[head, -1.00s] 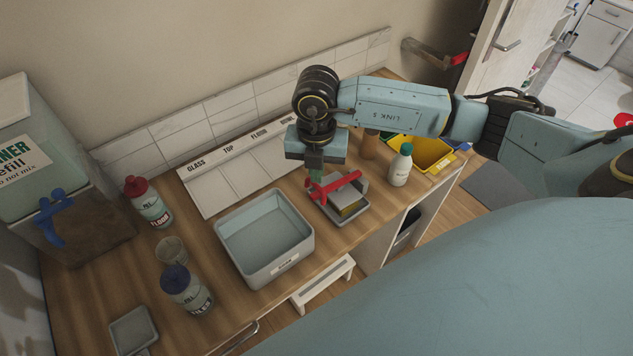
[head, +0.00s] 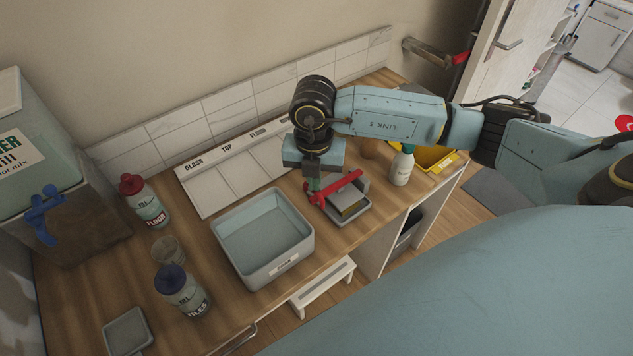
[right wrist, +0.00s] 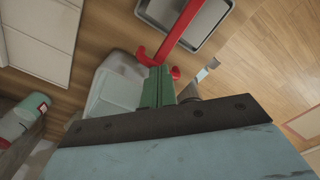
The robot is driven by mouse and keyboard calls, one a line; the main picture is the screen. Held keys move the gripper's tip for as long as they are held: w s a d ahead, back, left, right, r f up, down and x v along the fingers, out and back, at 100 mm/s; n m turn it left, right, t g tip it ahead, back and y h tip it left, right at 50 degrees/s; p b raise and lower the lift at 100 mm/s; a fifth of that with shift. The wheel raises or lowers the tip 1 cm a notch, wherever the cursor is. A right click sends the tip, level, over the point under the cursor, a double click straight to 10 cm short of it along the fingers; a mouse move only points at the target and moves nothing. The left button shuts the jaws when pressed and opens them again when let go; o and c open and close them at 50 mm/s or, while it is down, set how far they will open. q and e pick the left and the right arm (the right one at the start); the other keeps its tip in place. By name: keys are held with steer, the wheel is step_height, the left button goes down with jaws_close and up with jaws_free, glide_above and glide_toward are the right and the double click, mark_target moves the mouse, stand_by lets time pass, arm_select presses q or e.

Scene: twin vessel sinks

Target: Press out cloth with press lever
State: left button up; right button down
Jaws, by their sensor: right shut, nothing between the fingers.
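The press on the counter has a grey tray (head: 352,218) and a red lever (head: 341,187). My left gripper is not in view.
A grey basin (head: 262,240) stands just left of the press. Bottles (head: 180,292) and a clear cup (head: 168,251) stand at the left. A labelled board (head: 235,170) lies behind.

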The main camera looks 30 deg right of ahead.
steer(key=shift+f+b, duration=0.3)
steer(key=shift+f, duration=0.2)
stand_by(0.3)
steer(key=shift+s+f, duration=0.2)
steer(key=shift+f, duration=0.05)
stand_by(3.0)
steer(key=shift+r, duration=0.15)
step_height(320, 180, up, 8)
steer(key=p, duration=0.6)
steer(key=shift+w, duration=0.2)
